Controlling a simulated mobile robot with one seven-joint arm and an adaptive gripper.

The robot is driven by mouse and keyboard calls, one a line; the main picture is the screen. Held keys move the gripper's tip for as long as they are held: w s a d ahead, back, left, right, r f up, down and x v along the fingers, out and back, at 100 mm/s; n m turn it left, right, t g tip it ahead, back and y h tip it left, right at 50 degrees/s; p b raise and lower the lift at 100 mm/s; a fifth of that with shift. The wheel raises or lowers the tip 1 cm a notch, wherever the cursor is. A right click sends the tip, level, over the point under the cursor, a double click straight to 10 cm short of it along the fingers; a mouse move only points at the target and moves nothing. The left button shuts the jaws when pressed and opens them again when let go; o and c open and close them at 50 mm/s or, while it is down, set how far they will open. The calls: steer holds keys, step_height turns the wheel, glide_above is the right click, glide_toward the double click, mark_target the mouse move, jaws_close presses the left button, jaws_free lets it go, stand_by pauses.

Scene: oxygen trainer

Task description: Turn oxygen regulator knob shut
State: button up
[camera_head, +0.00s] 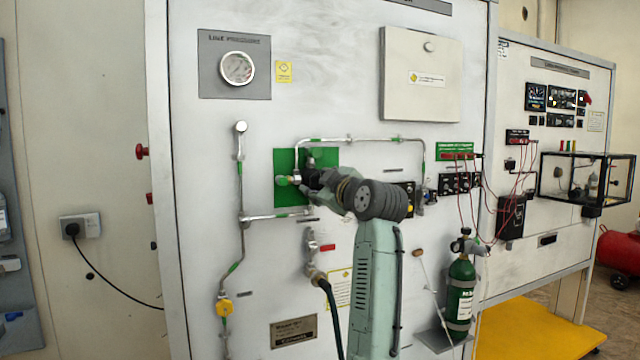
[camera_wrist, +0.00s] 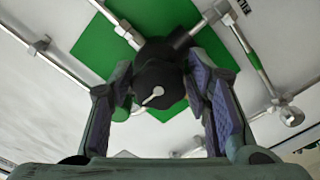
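The oxygen regulator knob (camera_wrist: 158,85) is a round black knob with a white pointer, seen face-on in the wrist view. The pointer slants from the centre down to the left. The knob sits in front of a green square plate (camera_wrist: 97,48), which is also on the panel in the head view (camera_head: 327,155). My gripper (camera_wrist: 160,88) has one finger on each side of the knob, with the pads close to its rim. I cannot tell whether both pads press on it. In the head view my gripper (camera_head: 312,178) is at the plate and hides most of the knob.
Metal pipes (camera_head: 241,180) run around the plate, close to my fingers. A pressure gauge (camera_head: 237,68) is at the upper left and a raised white box (camera_head: 420,75) at the upper right. A hose (camera_head: 332,315) hangs below. A green cylinder (camera_head: 460,295) stands to the right.

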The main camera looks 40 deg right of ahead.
steer(key=shift+r, duration=0.1)
steer(key=v, duration=1.2)
stand_by(0.4)
